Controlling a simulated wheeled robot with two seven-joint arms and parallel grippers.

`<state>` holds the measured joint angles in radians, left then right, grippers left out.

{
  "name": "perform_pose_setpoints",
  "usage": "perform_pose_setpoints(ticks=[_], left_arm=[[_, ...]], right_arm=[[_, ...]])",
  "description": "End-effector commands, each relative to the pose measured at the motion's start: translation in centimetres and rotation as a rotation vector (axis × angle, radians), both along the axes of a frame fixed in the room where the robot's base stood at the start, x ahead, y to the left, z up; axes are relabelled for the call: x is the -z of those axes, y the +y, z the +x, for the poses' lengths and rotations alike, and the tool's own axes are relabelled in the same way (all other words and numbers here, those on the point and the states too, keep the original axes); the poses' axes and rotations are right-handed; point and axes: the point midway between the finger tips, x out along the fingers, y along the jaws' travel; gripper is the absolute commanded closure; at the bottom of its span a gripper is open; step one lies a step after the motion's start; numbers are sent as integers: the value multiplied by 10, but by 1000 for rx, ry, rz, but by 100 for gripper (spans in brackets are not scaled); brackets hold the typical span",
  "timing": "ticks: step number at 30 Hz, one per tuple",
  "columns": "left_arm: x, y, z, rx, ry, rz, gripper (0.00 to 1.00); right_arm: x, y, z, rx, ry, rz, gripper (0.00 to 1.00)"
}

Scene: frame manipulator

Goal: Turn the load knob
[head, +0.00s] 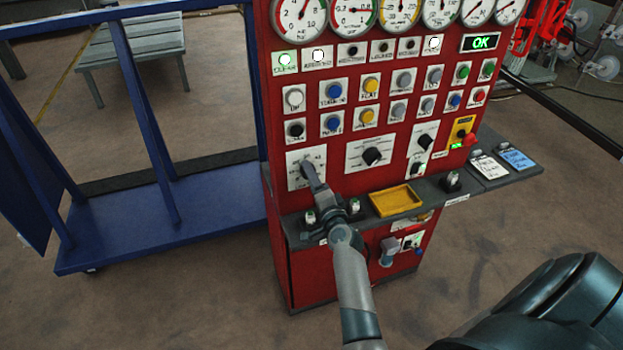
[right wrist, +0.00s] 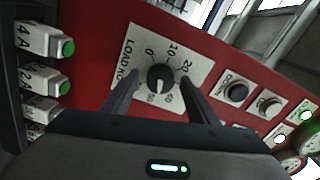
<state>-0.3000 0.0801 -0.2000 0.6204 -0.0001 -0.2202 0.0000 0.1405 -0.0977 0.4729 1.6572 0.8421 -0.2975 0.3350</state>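The load knob (right wrist: 160,78) is a round black knob on a white dial plate marked LOAD kg on the red panel. Its white mark points toward the bottom of the right wrist view, near the higher numbers, which are hard to read. In the head view its white plate (head: 293,158) is at the panel's left, with the knob mostly hidden. My right gripper (head: 312,178) is in front of it. In the right wrist view the gripper's fingers (right wrist: 160,92) are open, one on each side of the knob, with gaps visible. My left gripper is not in view.
A second black knob (head: 372,156) is right of the load plate. Below is a grey shelf (head: 435,197) with a yellow tray (head: 396,200) and small green-topped items (right wrist: 62,47). Buttons and gauges fill the panel above. A blue frame (head: 165,225) stands left.

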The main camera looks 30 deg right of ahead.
Motion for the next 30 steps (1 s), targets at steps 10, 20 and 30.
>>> perform_pose_setpoints(ticks=[10, 20, 30], left_arm=[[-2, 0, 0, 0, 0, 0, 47], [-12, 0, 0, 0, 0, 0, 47], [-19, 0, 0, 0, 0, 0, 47]], right_arm=[[0, 2, -7, -1, 1, 0, 47], [0, 12, -48, 0, 2, 1, 47], [1, 26, -107, 0, 3, 0, 47]])
